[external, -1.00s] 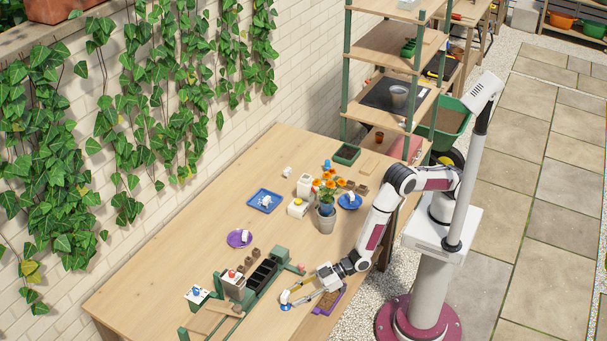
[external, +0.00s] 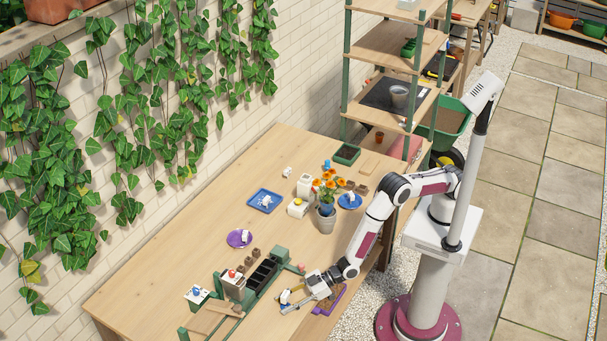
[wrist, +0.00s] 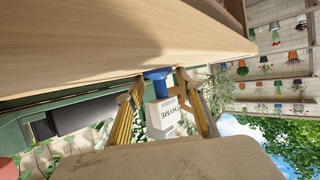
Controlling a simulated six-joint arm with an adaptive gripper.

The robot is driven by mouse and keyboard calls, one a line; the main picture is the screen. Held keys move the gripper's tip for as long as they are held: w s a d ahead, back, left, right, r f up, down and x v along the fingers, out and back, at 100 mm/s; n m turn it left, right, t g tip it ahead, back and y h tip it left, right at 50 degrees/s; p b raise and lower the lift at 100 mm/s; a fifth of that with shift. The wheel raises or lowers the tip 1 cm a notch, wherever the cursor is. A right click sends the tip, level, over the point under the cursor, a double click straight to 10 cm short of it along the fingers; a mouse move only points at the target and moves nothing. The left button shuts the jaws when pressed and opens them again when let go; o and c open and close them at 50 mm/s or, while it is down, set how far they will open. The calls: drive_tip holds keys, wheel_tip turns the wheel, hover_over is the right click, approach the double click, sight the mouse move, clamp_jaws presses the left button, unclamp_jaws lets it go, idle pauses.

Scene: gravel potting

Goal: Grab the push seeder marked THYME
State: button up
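The push seeder marked THYME (wrist: 161,112) shows in the wrist view as a white block with dark upside-down lettering and a blue end (wrist: 157,75). It lies between the two yellow-and-dark fingers of my gripper (wrist: 160,83). The fingers are apart, one on each side and close to it; I cannot tell whether either touches. In the external view my gripper (external: 286,303) is low over the near part of the table, with its fingers spread.
Left of my gripper stand a green rack with dark cells (external: 262,274) and white boxes with knobs. A purple tray (external: 334,302) lies just right of and below it. A purple saucer (external: 239,239), a blue tray (external: 264,201) and a flower pot (external: 326,222) stand farther back.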

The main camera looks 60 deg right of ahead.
sight(285, 294)
idle(0.5)
clamp_jaws()
drive_tip(key=shift+f, duration=0.1)
drive_tip(key=shift+r, duration=5.1)
